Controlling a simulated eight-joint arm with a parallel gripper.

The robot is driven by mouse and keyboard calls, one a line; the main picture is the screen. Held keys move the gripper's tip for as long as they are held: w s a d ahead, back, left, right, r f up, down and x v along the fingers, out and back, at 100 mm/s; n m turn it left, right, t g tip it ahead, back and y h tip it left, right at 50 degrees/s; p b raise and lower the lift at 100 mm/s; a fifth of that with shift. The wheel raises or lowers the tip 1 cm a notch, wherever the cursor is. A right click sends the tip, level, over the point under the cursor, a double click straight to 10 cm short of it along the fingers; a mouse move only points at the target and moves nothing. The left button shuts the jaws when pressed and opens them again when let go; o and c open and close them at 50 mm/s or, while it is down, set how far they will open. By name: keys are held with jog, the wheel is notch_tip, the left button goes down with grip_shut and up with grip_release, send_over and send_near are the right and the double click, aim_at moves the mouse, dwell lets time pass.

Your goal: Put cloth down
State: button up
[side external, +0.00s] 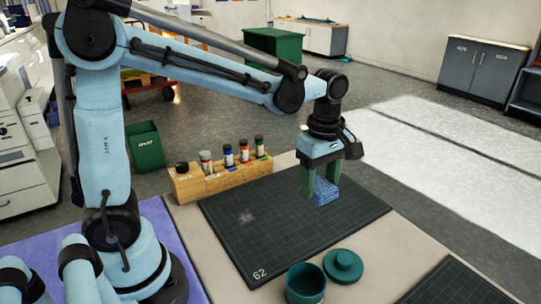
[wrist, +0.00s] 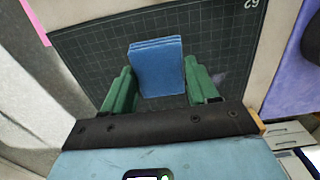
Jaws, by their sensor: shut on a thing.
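A folded blue cloth (side external: 324,193) is between the green fingers of my gripper (side external: 320,183), over the right part of the dark gridded mat (side external: 275,235). In the wrist view the cloth (wrist: 157,67) is a neat, layered block between the two fingers of my gripper (wrist: 160,80). The gripper is shut on it and points down. I cannot tell whether the cloth's lower edge touches the mat. A pale smudge (side external: 246,215) marks the mat to the left of the cloth; it also shows in the wrist view (wrist: 217,78).
A wooden rack (side external: 222,181) with several capped bottles stands behind the mat. A green round pot (side external: 305,284) and its lid (side external: 343,265) are at the front edge. A second dark mat (side external: 455,285) lies at front right. Most of the gridded mat is clear.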

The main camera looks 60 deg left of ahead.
send_over(301, 200)
notch_tip(301, 200, down, 7)
jog(key=shift+w, duration=0.1)
jog(key=shift+f, duration=1.9)
jog(key=shift+f, duration=0.15)
jog(key=o, duration=1.1)
